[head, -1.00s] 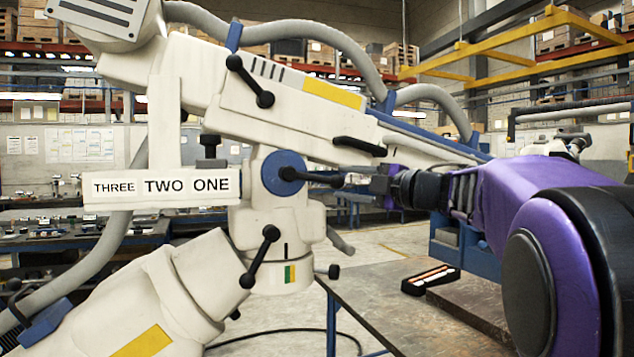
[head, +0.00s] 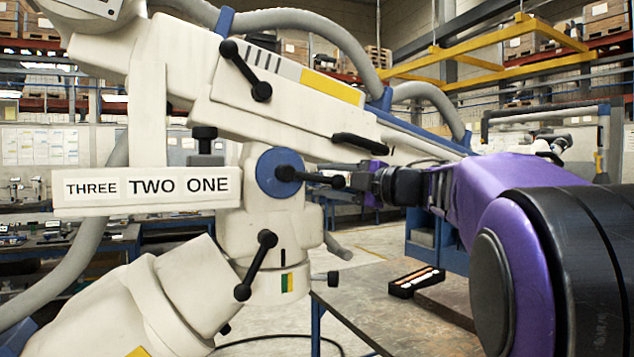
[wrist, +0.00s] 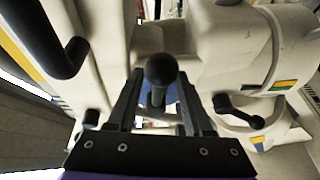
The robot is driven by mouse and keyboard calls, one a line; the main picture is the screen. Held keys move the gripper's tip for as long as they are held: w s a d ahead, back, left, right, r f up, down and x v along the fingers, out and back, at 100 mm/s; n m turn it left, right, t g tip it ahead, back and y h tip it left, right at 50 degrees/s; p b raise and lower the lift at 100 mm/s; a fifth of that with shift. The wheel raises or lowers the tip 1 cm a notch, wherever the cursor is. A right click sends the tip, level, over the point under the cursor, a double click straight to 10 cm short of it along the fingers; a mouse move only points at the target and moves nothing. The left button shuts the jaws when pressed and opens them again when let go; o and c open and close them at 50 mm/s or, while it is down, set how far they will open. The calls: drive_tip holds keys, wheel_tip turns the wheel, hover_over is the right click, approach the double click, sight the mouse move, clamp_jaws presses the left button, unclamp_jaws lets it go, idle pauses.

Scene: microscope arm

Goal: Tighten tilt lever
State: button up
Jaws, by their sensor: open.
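A black lever (head: 312,178) with a ball at its end sticks out to the right from a blue round hub (head: 279,173) on the cream microscope arm. It is nearly horizontal. My gripper (head: 352,179) is at its ball end, reaching in from the right. In the wrist view, my gripper (wrist: 160,82) is open, with one dark finger on each side of the lever's black ball (wrist: 161,68). The ball sits between the fingers near their tips. I cannot tell whether either finger touches it.
Another ball-ended lever (head: 246,70) is above and one (head: 256,265) below. A black handle (head: 360,144) lies close above my gripper. A white label bar (head: 150,190) sticks out left. A workbench (head: 400,320) with a small black tray (head: 416,282) stands lower right.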

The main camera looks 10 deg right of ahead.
drive_tip(key=shift+w+a, duration=0.15)
drive_tip(key=shift+w, duration=0.05)
idle(0.3)
clamp_jaws()
idle(1.3)
